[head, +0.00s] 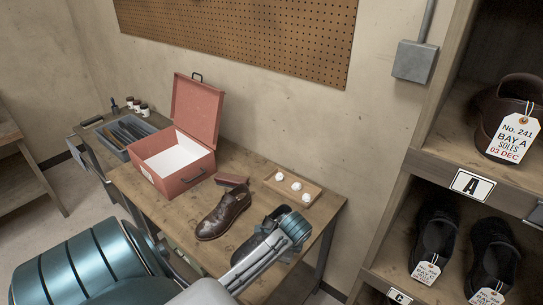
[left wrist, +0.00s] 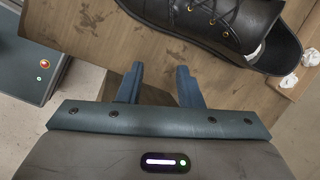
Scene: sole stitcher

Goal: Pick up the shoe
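A brown leather shoe (head: 222,215) stands on the wooden table (head: 160,206). A black shoe (head: 250,243) is right beside it, partly hidden by my left arm. In the left wrist view a dark laced shoe (left wrist: 225,22) with orange eyelets lies across the top, its opening to the right. My left gripper (left wrist: 159,70) is open and empty, its two blue fingers pointing at this shoe's side, apart from it in the picture. In the head view the fingers are hidden. My right gripper is in neither view.
An open red box (head: 180,170) and a grey tool tray (head: 122,133) stand left of the shoes. A wooden tray (head: 310,190) with white balls is behind them. A shelf (head: 400,235) with tagged shoes stands at the right.

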